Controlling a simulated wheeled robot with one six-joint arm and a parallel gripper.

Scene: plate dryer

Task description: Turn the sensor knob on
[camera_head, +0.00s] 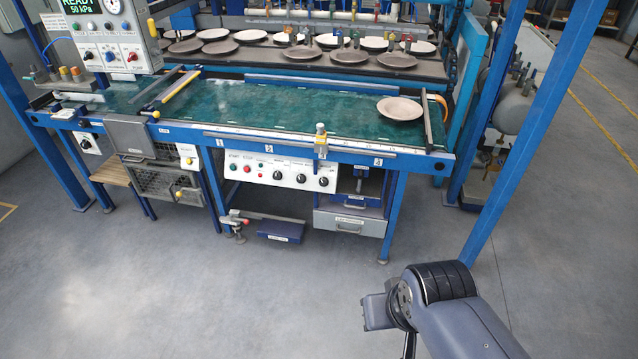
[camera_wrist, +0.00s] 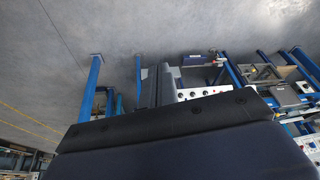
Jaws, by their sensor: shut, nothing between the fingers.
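Several knobs show, and I cannot read which is the sensor knob. A white control panel (camera_head: 270,184) under the conveyor's front edge has a left black knob (camera_head: 277,175), a middle black knob (camera_head: 301,178) and a right black knob (camera_head: 323,181), beside small green and red buttons. The panel also shows in the wrist view (camera_wrist: 203,92), partly cut off by my wrist. Another black knob (camera_head: 86,143) sits on a small plate at the far left. My gripper (camera_wrist: 158,68) is shut and empty, well apart from the panel. In the head view my arm reaches in at the lower right.
A grey control box (camera_head: 112,22) with a green "READY" display and more knobs stands at upper left. A plate (camera_head: 400,108) lies on the green conveyor (camera_head: 270,107). Blue posts (camera_head: 520,130) rise at right. A drawer (camera_head: 348,221) is below. The floor in front is clear.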

